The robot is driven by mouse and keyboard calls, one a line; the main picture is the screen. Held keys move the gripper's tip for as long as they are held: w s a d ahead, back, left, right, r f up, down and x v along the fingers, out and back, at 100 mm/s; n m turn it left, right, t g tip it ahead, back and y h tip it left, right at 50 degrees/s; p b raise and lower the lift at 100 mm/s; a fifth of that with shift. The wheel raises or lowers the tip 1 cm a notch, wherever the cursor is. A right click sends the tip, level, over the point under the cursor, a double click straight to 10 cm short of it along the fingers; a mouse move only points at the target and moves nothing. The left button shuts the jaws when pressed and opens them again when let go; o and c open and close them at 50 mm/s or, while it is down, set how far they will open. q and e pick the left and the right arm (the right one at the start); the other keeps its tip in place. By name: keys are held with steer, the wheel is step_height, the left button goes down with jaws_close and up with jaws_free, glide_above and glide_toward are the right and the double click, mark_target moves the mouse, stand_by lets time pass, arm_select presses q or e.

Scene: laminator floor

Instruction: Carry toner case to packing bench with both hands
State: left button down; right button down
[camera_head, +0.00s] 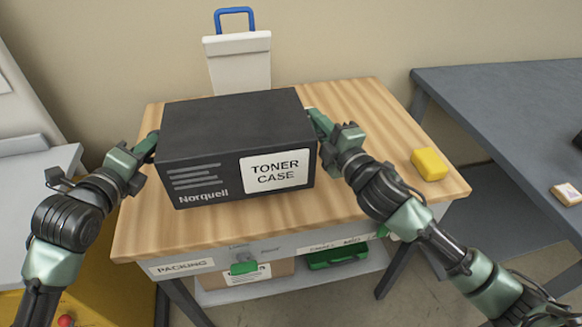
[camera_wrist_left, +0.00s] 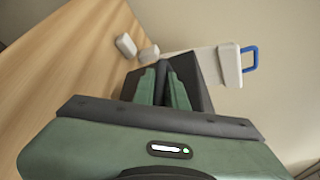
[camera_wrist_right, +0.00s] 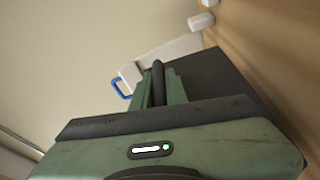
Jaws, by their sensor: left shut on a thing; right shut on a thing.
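The toner case (camera_head: 237,124) is a black box with a white "TONER CASE" label, over the wooden top of the packing bench (camera_head: 345,225). I cannot tell whether it rests on the top or hangs just above it. My left gripper (camera_head: 152,142) is shut on its left side, and my right gripper (camera_head: 318,125) is shut on its right side. In the left wrist view the fingers (camera_wrist_left: 163,88) close at the dark case (camera_wrist_left: 196,76). In the right wrist view the fingers (camera_wrist_right: 160,88) close at the case (camera_wrist_right: 215,72). The case hides the bench behind it.
A yellow block (camera_head: 429,164) lies at the bench's right end. A white container with a blue handle (camera_head: 238,62) stands behind the case. A dark grey table (camera_head: 510,95) is at the right, and a grey surface (camera_head: 35,180) at the left. The bench's front strip is bare.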

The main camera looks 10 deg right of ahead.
arm_select(q)
steer(key=shift+d+r, duration=0.15)
steer(key=shift+r, duration=0.05)
arm_select(e)
steer(key=shift+d+r, duration=0.2)
steer(key=shift+d, duration=0.15)
steer(key=shift+a, duration=0.15)
arm_select(q)
steer(key=shift+f, duration=0.2)
arm_select(e)
steer(key=shift+f, duration=0.15)
